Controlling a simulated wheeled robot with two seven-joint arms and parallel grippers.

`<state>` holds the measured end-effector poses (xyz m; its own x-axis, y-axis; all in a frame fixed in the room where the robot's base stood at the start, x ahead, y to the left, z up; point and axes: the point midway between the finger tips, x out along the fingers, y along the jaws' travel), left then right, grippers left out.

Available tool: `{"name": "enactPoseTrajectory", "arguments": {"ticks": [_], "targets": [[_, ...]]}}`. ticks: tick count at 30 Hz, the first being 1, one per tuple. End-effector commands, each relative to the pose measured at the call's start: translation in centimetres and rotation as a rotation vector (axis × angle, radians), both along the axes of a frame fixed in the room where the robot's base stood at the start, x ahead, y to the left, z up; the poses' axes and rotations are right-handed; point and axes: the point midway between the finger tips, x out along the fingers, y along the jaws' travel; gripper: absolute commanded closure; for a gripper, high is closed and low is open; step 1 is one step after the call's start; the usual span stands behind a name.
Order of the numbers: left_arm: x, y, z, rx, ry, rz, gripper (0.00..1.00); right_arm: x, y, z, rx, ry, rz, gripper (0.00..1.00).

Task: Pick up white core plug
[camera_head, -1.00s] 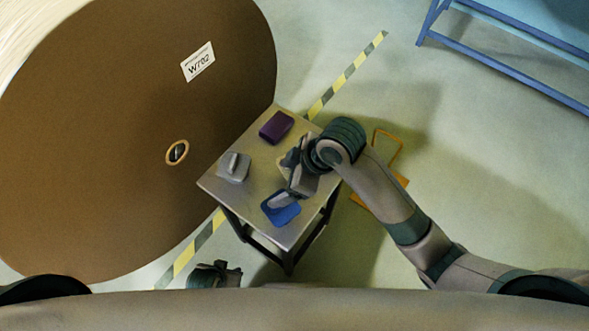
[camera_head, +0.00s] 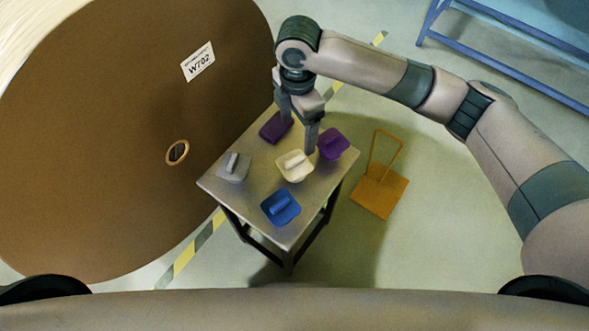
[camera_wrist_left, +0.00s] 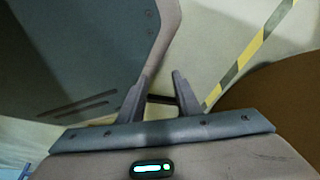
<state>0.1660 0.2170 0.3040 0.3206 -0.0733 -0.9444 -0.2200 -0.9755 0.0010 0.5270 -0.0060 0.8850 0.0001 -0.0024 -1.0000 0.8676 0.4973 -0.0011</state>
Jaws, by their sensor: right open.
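The white core plug (camera_head: 294,165) stands on the small metal table (camera_head: 237,194), with its raised grip showing on top. My right gripper (camera_head: 297,135) is open and empty, its fingers pointing down over the table. In the head view its fingertips are just behind the plug, the nearer one close to the plug's upper right; whether it touches cannot be told. My left gripper (camera_wrist_left: 162,78) shows only in the left wrist view, with its fingers apart and nothing clear between them. The plug is not seen in that view.
Around the white plug stand a grey plug (camera_head: 234,168), a blue plug (camera_head: 281,207), a purple plug (camera_head: 333,144) and a dark purple plug (camera_head: 275,127). A large brown roll (camera_head: 100,150) stands left of the table. An orange stand (camera_head: 380,192) is on the floor at right.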

Motion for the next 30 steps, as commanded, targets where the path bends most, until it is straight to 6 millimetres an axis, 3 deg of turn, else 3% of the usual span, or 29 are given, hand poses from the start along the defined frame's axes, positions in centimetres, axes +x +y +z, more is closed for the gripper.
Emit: {"name": "enactPoseTrajectory", "arguments": {"ticks": [8, 14, 30], "targets": [[0.0, 0.0, 0.0, 0.000, 0.001, 0.000, 0.69, 0.0, 0.0, -0.1, 0.001, 0.000, -0.001, 0.23], [-0.8, 0.3, 0.0, 0.005, 0.019, 0.000, 0.69, -0.1, 0.0, -1.2, 0.001, 0.004, -0.003, 0.23], [-6.5, 2.4, -0.2, 0.045, 0.158, 0.004, 0.69, -0.2, 0.1, -10.1, 0.001, 0.002, -0.002, 0.23]]}}
